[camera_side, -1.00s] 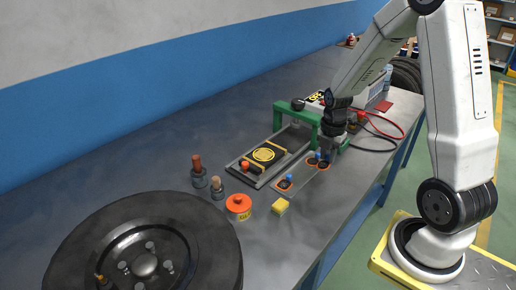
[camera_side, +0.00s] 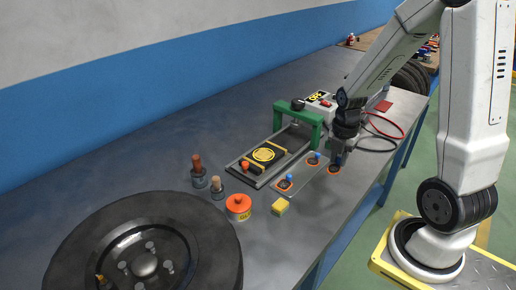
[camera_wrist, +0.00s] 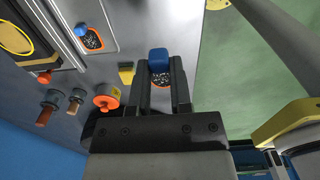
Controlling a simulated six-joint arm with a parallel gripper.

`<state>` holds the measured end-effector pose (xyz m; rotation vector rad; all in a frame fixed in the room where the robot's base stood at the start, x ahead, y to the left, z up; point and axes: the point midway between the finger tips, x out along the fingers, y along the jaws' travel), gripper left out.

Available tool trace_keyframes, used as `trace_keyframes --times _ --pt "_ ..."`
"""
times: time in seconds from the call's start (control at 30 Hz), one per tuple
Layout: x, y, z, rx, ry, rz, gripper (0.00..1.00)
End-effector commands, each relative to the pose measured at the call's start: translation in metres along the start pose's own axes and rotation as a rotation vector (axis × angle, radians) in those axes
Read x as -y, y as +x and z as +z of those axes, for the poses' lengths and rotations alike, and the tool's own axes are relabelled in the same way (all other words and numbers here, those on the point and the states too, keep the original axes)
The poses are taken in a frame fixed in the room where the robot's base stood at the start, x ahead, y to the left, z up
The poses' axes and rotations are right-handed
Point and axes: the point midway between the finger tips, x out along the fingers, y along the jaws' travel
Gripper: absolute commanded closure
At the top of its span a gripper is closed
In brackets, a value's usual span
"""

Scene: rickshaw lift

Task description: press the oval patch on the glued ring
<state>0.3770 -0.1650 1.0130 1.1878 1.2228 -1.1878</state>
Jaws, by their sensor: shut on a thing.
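My gripper (camera_side: 337,160) is shut on the blue knob (camera_wrist: 158,55) of an oval patch (camera_wrist: 160,78) with an orange rim and a speckled dark face. This patch (camera_side: 334,170) hangs near the table's front edge, right of the flat plate where two similar patches lie, one at the near end (camera_side: 285,183) and one at the far end (camera_side: 312,161). The glued ring (camera_side: 263,155) is a yellow ring on a black piece in the grey tray frame, left of my gripper. Part of the ring (camera_wrist: 14,38) shows at the wrist view's upper left.
A green press arch (camera_side: 312,117) with a black knob spans the tray. An orange pot (camera_side: 238,205), a yellow sponge (camera_side: 280,206), two wooden-handled tools and a wheel (camera_side: 145,245) stand nearer. Red and black cables curl beyond my gripper. The back-left tabletop is clear.

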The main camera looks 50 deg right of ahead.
Motion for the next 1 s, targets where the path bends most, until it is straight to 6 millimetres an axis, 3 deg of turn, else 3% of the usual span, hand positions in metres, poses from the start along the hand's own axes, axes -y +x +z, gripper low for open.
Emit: trace_keyframes --times 0.27,0.47,0.67,1.0 --pt "-0.001 0.0 0.001 0.0 0.0 0.0 1.0" --pt "-0.013 0.0 0.005 0.0 0.0 0.0 1.0" --pt "-0.042 -0.001 0.014 0.0 0.002 0.0 1.0" --pt "-0.109 0.002 0.03 0.0 0.009 0.0 1.0"
